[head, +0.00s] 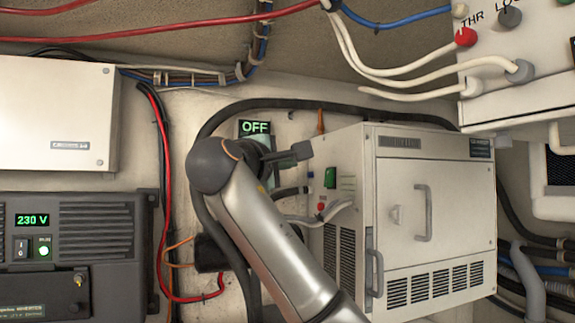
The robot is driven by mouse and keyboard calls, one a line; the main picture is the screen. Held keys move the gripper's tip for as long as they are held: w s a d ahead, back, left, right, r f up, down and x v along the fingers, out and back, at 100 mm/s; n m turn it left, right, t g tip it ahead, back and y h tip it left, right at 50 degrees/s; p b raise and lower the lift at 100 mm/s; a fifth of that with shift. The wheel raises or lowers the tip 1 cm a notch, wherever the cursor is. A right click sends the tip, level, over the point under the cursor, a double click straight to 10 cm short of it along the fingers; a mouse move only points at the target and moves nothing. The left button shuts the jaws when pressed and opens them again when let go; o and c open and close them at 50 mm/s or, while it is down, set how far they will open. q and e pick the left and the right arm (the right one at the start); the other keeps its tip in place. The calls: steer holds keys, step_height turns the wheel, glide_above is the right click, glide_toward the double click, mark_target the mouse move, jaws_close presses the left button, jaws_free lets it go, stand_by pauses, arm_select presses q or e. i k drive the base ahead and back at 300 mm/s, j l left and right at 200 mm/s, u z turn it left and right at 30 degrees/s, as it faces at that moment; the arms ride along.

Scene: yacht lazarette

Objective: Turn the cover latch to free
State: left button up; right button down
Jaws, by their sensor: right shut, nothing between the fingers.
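A white boxed unit (345,150) stands right of centre with a closed front cover (460,240). A second grey handle (374,272) sits low at the unit's front left corner. My right gripper (303,151) is shut and empty, left of the unit's upper side face, beside a green switch (330,177). It appears apart from the cover. My left gripper is not in view.
Black hoses and red and white cables run around the unit. A green OFF display (255,127) is behind my right wrist. A black inverter (95,245) and a white box (60,115) are at left. A control panel (515,75) overhangs at upper right.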

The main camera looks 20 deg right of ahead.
mark_target(397, 214)
steer(key=k, duration=1.5)
